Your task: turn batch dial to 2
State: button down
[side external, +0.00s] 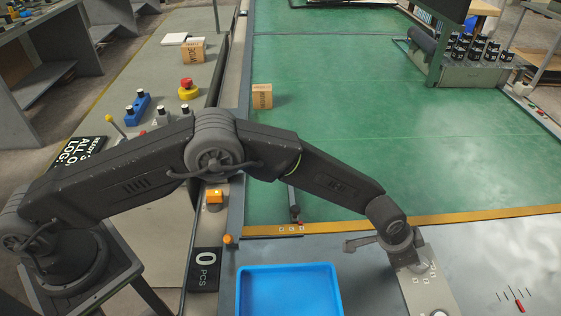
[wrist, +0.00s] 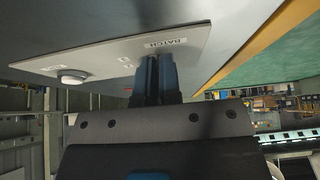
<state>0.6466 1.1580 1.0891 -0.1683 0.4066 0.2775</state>
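A pale control plate (side external: 428,290) lies on the grey table at the lower right. In the wrist view the plate (wrist: 115,55) carries a label reading BATCH and small position marks. My gripper (wrist: 157,62) has its two dark fingers close together, with their tips at the plate beside the BATCH label. The batch dial is hidden behind the fingers, so I cannot tell whether they touch or grip it, nor which number it points to. In the side view my gripper (side external: 418,264) is low over the far end of the plate.
A round white knob (wrist: 70,76) sits at the plate's other end. A blue tray (side external: 290,268) stands left of the plate. A small red-pointer scale (side external: 519,306) is at right. A counter display (side external: 205,268) reads 0 PCS. The green mat (side external: 340,120) beyond is mostly clear.

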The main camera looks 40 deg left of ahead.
jog(key=shift+w+a+f, duration=0.1)
jog(key=shift+w+f, duration=0.05)
jog(key=shift+f, duration=0.05)
jog(key=shift+a, duration=0.1)
jog(key=shift+s+a, duration=0.2)
jog(key=shift+r, duration=3.15)
jog(key=shift+d, duration=0.1)
jog(key=shift+s+d+f, duration=0.2)
jog(key=shift+d+f, duration=0.05)
jog(key=shift+f, duration=0.75)
jog(key=shift+s+d+f, duration=0.15)
jog(key=shift+d+f, duration=0.15)
jog(key=shift+f, duration=0.7)
jog(key=shift+s+d+f, duration=0.2)
jog(key=shift+d+f, duration=0.05)
jog(key=shift+f, duration=0.75)
